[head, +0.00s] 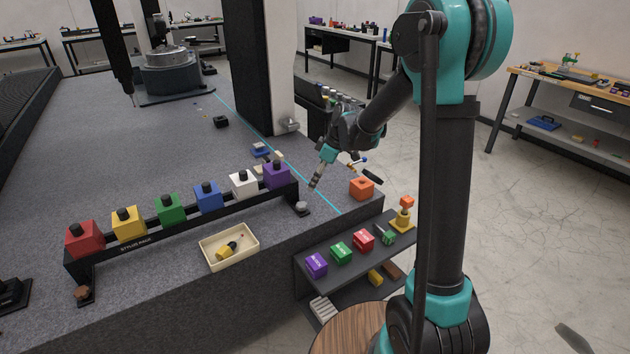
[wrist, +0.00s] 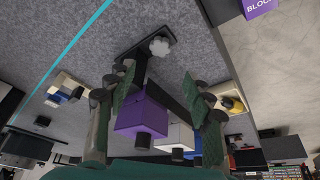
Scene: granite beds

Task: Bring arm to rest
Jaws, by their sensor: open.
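My arm reaches out over the right edge of the granite bed (head: 110,180). My gripper (head: 315,183) is open and empty, held above the bed near the right end of the stylus rack (head: 180,234). In the wrist view the two fingers of my gripper (wrist: 160,100) stand apart, with a purple block (wrist: 142,117) seen between and beyond them. That purple block (head: 277,175) sits at the rack's right end. I cannot tell the exact gap between the fingers and the block.
The rack also holds red (head: 85,239), yellow, green, blue and white blocks. A cream tray (head: 230,247) lies in front of it. An orange block (head: 361,188) sits at the bed's right corner. A shelf (head: 345,262) with coloured blocks stands below.

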